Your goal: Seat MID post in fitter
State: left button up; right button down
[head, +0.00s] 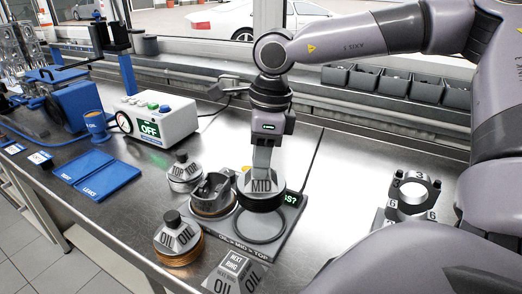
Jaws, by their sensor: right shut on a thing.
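The MID post (261,187), a grey faceted top marked MID over a dark round base, is gripped from above by my right gripper (264,165). That gripper is shut on it. The post is upright over the grey fitter plate (232,237), behind an empty ring outline on the plate and just right of a metal piston (214,194). I cannot tell whether its base touches the plate. A green display at the plate's right is partly hidden by the post. My left gripper is out of view.
The TOP post (184,172) stands behind left. The OIL post (178,238) with copper rings is at front left. A NEXT RING OIL block (234,276) is in front. A numbered metal part (413,192) is at right. The control box (158,118) shows OFF. Bench between plate and numbered part is clear.

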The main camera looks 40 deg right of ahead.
aim_at(259, 186)
jog(key=shift+a+f, duration=0.2)
jog(key=shift+a, duration=0.1)
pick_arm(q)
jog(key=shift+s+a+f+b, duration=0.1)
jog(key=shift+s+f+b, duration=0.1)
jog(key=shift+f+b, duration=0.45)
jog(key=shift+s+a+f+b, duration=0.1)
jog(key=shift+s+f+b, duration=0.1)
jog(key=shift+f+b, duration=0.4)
pick_arm(e)
jog(key=shift+f, duration=2.3)
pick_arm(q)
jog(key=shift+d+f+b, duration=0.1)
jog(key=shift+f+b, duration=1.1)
pick_arm(e)
jog(key=shift+f, duration=0.3)
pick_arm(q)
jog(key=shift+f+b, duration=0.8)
pick_arm(e)
jog(key=shift+f, duration=0.6)
jog(key=shift+c, duration=1.5)
grip_release()
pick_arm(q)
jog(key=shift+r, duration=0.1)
pick_arm(e)
jog(key=shift+r, duration=0.1)
